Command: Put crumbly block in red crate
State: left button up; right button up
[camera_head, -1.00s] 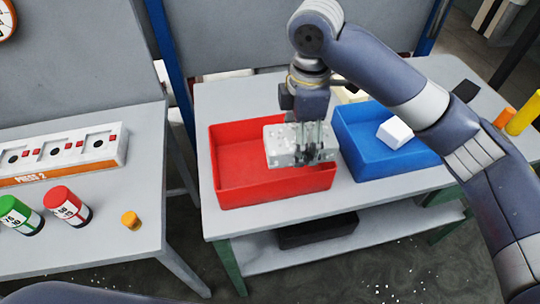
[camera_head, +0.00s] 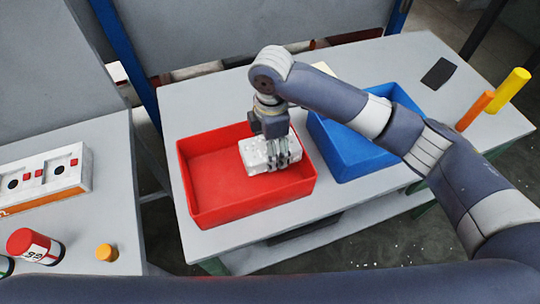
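The crumbly block (camera_head: 256,157), pale grey-white with a speckled surface, is in my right gripper (camera_head: 285,163). The gripper points down, with its fingers closed around the block's right part. Block and gripper are over the right part of the red crate (camera_head: 247,211). The block overlaps the crate's interior in the picture; I cannot tell whether it touches the floor or hangs above it. The red crate is open at the top, and the rest of its floor looks bare. My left gripper is out of view; a dark arm link of mine crosses the bottom edge.
A blue crate (camera_head: 345,160) stands right of the red one, partly hidden by my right arm. Orange (camera_head: 475,110) and yellow (camera_head: 507,90) cylinders stand at the table's right. The left table holds a press panel (camera_head: 45,180), a red can (camera_head: 35,246) and an orange cap (camera_head: 106,252).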

notch_tip(320, 180, down, 5)
jog(key=shift+r+p, duration=0.1)
jog(key=shift+p, duration=0.4)
jog(key=shift+f, duration=0.55)
jog(key=o, duration=1)
jog(key=shift+c, duration=0.2)
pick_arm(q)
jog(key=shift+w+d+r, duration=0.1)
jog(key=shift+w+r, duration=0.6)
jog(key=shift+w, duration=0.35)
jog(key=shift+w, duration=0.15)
